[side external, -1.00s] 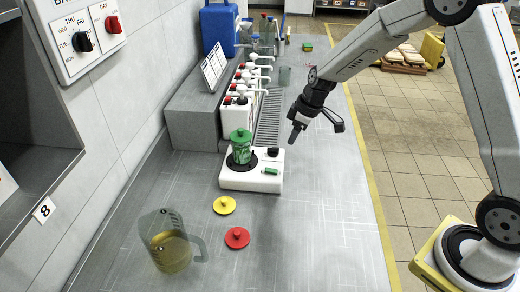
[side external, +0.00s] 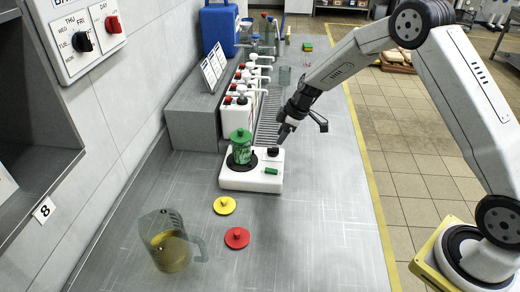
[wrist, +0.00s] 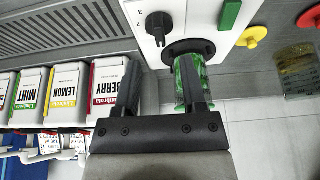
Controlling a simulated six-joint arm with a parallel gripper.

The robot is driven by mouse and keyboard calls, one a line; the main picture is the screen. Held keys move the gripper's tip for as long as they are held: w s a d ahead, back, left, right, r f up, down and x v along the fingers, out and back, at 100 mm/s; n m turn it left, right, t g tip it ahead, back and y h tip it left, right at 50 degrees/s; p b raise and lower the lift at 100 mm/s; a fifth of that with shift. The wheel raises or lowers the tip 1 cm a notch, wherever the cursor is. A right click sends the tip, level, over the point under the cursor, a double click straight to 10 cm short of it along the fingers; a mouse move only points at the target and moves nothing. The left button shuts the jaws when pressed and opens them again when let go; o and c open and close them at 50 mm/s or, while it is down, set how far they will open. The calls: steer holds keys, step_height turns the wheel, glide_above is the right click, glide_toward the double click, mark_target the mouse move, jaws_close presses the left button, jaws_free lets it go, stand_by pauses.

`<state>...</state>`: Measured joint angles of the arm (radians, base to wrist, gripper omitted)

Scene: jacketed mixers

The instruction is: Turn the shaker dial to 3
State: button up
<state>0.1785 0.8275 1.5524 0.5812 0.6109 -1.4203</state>
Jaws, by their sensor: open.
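The white shaker (side external: 235,180) stands on the counter, with a green patterned vessel (side external: 241,156) under a green lid on it. Its black dial (side external: 273,152) is at the back right of its top. In the wrist view the dial (wrist: 158,27) shows beyond my fingertips, with small numerals beside it; its setting is too small to tell. My gripper (side external: 282,138) is just above and behind the dial, apart from it as far as I can tell. In the wrist view my gripper (wrist: 160,62) has its fingers spread with nothing between them.
A green switch (side external: 271,171) is on the shaker's front right. A yellow lid (side external: 224,205), a red lid (side external: 237,238) and a jug of yellowish liquid (side external: 171,250) are in front. Several flavour bottles (side external: 237,117) stand behind. The counter right of the shaker is clear.

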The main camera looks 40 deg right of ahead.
mark_target(274, 148)
steer(key=shift+x, duration=2.8)
jaws_close()
